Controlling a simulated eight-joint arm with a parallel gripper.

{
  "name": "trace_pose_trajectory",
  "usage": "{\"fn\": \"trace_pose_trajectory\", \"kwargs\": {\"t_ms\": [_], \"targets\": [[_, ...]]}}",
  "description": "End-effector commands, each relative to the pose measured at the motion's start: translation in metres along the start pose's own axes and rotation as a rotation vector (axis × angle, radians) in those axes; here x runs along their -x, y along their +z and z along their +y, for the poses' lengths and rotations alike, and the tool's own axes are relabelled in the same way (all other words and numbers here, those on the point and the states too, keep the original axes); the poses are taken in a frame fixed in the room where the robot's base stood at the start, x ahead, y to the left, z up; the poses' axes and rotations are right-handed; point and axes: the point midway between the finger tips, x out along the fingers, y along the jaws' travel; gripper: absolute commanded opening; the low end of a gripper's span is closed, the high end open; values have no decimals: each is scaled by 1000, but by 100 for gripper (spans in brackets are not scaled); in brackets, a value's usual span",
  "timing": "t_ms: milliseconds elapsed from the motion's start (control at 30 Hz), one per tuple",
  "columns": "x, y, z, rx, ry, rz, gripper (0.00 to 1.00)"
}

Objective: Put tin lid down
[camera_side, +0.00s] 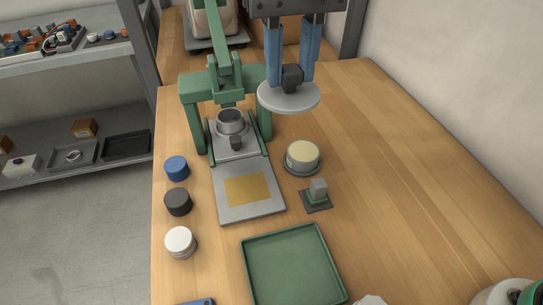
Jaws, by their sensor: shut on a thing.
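The tin lid (288,100) is a pale grey round disc with a dark knob (292,78) on top. My gripper (292,75) has two blue fingers shut on that knob. It holds the lid roughly level, apparently above the wooden table, to the right of the green press. A round tin (302,157) with cream-coloured contents or top stands on the table, lower in the picture than the lid. The lid and this tin are apart in the picture.
A green press (225,75) holds a metal cup (231,121) over a grey plate with a yellow square (248,189). Blue (176,168), black (178,202) and white (180,241) round pieces stand left. A small block stand (317,195) and green tray (290,268) are nearer.

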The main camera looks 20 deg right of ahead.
Motion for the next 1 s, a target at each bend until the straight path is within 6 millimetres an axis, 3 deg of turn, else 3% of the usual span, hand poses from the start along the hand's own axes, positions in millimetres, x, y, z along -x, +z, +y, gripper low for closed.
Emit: {"fn": "trace_pose_trajectory", "kwargs": {"t_ms": [100, 200, 333, 567, 1000], "targets": [[-8, 45, -14, 9, 0, 1, 0], [-15, 72, -18, 6, 0, 1, 0], [-23, 94, -19, 2, 0, 1, 0], [-54, 101, -18, -2, 0, 1, 0], [-156, 100, -19, -2, 0, 1, 0]]}}
